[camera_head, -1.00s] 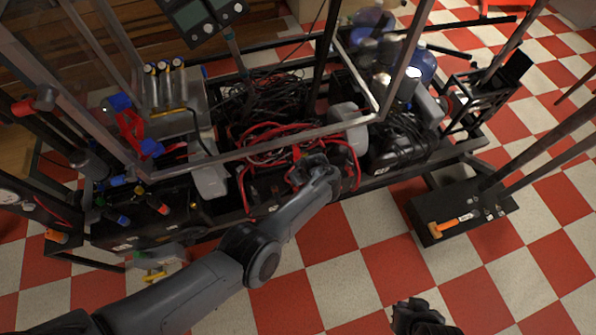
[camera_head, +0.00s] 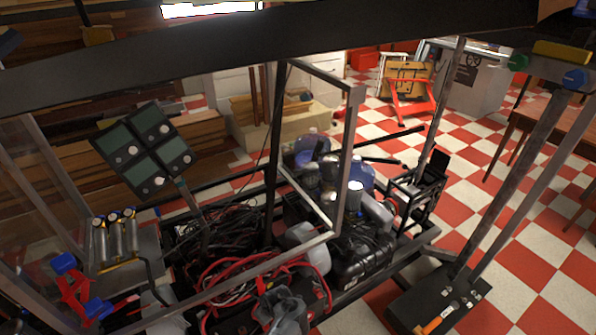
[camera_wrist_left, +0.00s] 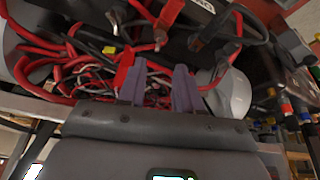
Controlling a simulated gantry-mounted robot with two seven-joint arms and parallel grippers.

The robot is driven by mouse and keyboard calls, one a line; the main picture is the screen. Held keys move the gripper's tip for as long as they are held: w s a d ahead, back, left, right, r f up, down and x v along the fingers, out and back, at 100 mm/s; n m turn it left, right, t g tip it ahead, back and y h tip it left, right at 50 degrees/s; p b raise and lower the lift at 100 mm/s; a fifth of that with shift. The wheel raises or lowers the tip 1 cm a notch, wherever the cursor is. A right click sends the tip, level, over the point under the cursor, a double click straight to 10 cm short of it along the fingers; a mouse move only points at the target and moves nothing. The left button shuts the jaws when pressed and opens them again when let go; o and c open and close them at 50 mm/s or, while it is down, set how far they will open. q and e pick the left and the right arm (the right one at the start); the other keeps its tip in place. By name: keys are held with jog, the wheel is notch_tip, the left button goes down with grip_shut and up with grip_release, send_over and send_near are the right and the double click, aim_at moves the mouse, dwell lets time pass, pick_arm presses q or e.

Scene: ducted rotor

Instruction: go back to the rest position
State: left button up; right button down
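My left gripper (camera_head: 281,302) is at the bottom middle of the head view, over the red and black cables (camera_head: 226,277) at the cart's front side. In the left wrist view its two fingers (camera_wrist_left: 160,82) stand apart with a gap between them, and I see nothing held. A red clamp-like piece (camera_wrist_left: 124,66) shows close beside the left finger; I cannot tell whether they touch. Most of my left arm is below the head view. My right gripper is out of view.
The cart's metal frame (camera_head: 345,150) rises close to my left gripper. Checkered floor (camera_head: 520,215) at the right is largely open, with a black post base (camera_head: 435,298).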

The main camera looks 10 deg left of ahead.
pick_arm(q)
jog(key=s+a+r+m+t+h+p, duration=0.1)
jog(key=s+a+r+m+h+p, duration=0.25)
jog(key=s+a, duration=0.65)
jog(key=s+d+r+m+p, duration=0.1)
jog(key=s+r+m, duration=0.3)
jog(key=s+r, duration=0.6)
jog(key=s+d+r+m+p, duration=0.15)
jog(key=s+r+m, duration=0.5)
jog(key=s, duration=0.65)
notch_tip(320, 180, up, 39)
jog(key=n+p, duration=0.2)
jog(key=p, duration=3.5)
notch_tip(320, 180, down, 75)
jog(key=b, duration=7.5)
jog(key=shift+w+r, duration=0.2)
jog(key=shift+w, duration=0.05)
